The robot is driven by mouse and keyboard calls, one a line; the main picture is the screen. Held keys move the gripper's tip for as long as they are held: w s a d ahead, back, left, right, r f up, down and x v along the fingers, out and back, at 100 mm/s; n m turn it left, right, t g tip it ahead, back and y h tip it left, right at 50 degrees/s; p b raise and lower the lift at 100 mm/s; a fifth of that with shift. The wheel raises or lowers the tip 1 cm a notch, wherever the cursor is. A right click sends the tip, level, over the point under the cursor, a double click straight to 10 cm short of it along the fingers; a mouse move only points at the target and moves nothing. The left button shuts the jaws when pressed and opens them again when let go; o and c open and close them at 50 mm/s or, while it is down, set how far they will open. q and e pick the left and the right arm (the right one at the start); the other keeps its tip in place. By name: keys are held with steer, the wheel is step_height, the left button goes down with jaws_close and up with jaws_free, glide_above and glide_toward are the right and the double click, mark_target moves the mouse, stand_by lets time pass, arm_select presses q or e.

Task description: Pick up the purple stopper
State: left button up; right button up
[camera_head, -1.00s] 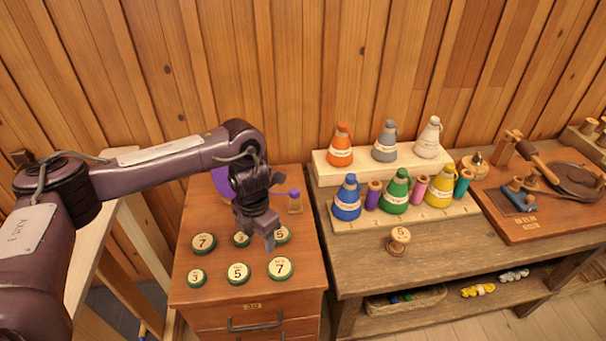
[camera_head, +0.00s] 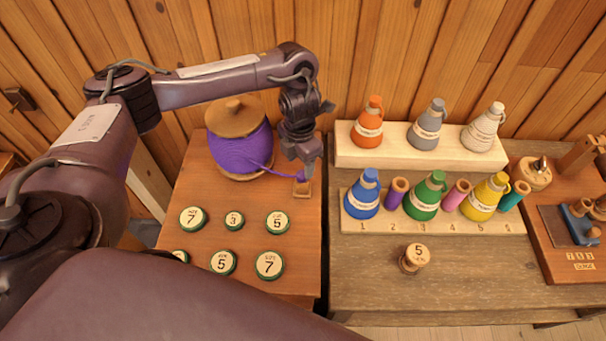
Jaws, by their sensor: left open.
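The small purple stopper (camera_head: 300,176) sits over a small wooden block (camera_head: 303,189) near the right edge of the brown cabinet top. A purple strand runs to it from the large purple thread spool (camera_head: 241,150). My left gripper (camera_head: 307,167) points down directly at the stopper, with its fingertips very close to it and partly covering it. The jaws are open. Whether the fingers touch the stopper, or stand on both sides of it, I cannot tell. My right gripper is not in view.
Several numbered green-rimmed discs (camera_head: 223,262) lie on the cabinet front. To the right, a stepped rack (camera_head: 345,226) holds coloured bottles and small spools. A wooden spool (camera_head: 414,257) marked 5 stands before it. A gap separates cabinet and bench.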

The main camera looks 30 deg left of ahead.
mark_target(302, 174)
arm_select(q)
steer(key=f, duration=0.2)
steer(key=f+b, duration=0.1)
steer(key=f, duration=0.1)
steer(key=shift+w+d+f, duration=0.15)
steer(key=shift+w+f, duration=0.05)
steer(key=shift+f, duration=0.2)
steer(key=c, duration=1)
steer(key=shift+c, duration=0.2)
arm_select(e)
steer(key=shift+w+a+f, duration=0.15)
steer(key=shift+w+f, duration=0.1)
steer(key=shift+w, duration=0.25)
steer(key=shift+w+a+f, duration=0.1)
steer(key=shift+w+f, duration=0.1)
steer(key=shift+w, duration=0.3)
arm_select(q)
steer(key=shift+r, duration=0.15)
